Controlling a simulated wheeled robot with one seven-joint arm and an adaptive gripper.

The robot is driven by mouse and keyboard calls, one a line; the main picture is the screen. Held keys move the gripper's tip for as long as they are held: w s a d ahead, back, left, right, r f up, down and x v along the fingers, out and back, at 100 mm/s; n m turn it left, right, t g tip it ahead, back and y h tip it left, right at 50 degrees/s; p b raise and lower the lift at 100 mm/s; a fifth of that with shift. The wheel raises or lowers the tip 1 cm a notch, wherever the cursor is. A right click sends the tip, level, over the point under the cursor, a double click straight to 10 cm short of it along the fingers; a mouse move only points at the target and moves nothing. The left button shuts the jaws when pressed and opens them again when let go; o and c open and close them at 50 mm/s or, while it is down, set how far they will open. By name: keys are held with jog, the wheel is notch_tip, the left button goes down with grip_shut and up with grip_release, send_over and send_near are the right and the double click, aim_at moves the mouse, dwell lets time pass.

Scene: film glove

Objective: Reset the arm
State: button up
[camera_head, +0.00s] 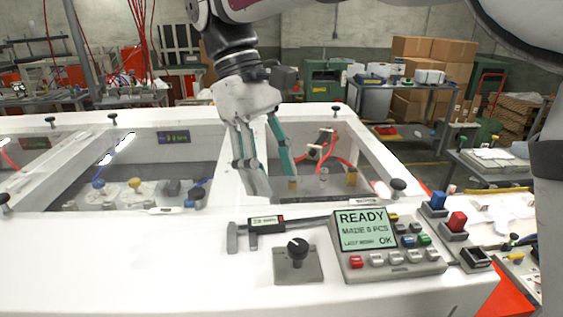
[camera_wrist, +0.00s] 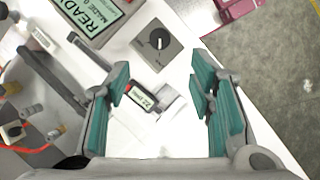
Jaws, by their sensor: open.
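My arm comes down from the top of the head view and ends in my gripper (camera_head: 271,180), which hangs over the white machine top (camera_head: 120,250). Its two teal-padded fingers are spread apart with nothing between them. In the wrist view my gripper (camera_wrist: 163,95) is also open and empty. Beyond the fingers lie a digital caliper (camera_wrist: 142,97) and a grey plate with a black knob (camera_wrist: 160,43), both apart from the fingertips. The caliper also shows in the head view (camera_head: 266,223), lying flat behind the knob plate (camera_head: 297,262).
A control box (camera_head: 385,250) with a screen reading READY stands right of the knob plate. Blue and red push buttons (camera_head: 456,225) stand farther right. Recessed bays (camera_head: 130,165) with fittings lie left and behind. Cardboard boxes (camera_head: 435,55) and a side table (camera_head: 495,163) stand in the background.

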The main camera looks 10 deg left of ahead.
jog(key=s+d+r+m+t+y, duration=0.1)
jog(key=d+m+t, duration=0.15)
jog(key=d, duration=0.55)
jog(key=s+d+m+t+y, duration=0.1)
jog(key=s+d+m, duration=0.15)
jog(key=d, duration=0.45)
jog(key=s+d+f+m+t+y, duration=0.1)
jog(key=s+d+f+m+t, duration=0.1)
jog(key=d, duration=0.4)
jog(key=s+d+f+m+t, duration=0.2)
jog(key=s+d+f+m, duration=0.1)
jog(key=s+d+m, duration=0.2)
jog(key=shift+d+f+y+b, duration=0.4)
jog(key=shift+d+b, duration=0.05)
jog(key=shift+d, duration=0.45)
